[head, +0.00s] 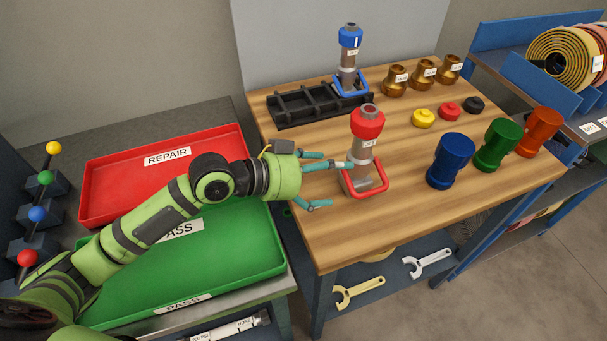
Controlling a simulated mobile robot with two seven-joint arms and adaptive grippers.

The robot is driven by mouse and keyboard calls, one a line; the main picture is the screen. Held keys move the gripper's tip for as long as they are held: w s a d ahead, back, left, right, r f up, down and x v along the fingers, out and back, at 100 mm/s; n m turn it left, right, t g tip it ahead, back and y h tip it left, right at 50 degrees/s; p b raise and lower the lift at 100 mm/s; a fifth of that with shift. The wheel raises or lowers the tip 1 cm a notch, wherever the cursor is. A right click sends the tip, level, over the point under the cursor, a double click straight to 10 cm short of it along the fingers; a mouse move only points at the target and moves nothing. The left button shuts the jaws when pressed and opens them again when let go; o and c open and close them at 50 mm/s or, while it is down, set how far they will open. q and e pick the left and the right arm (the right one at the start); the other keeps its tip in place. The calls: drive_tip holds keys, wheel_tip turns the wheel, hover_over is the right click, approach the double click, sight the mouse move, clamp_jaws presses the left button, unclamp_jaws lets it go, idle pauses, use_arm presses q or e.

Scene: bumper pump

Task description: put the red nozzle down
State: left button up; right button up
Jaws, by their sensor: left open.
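The red nozzle (367,124), with a red cap, a grey body and a red handle loop at its base, stands upright on the wooden table (437,215) near its left part. My left gripper (324,180) is open just left of the nozzle. Its teal fingers are spread; one fingertip reaches close to the nozzle's body, and I cannot tell whether it touches. My right gripper is not in view.
Brass fittings (396,80), small caps (423,118) and blue, green and orange pieces (451,160) fill the right side. Red (98,188) and green (262,262) trays lie left. The table's front is clear.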

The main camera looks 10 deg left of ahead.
use_arm(q)
drive_tip(key=b+v, duration=0.1)
drive_tip(key=v, duration=0.6)
drive_tip(key=shift+d+f, duration=0.1)
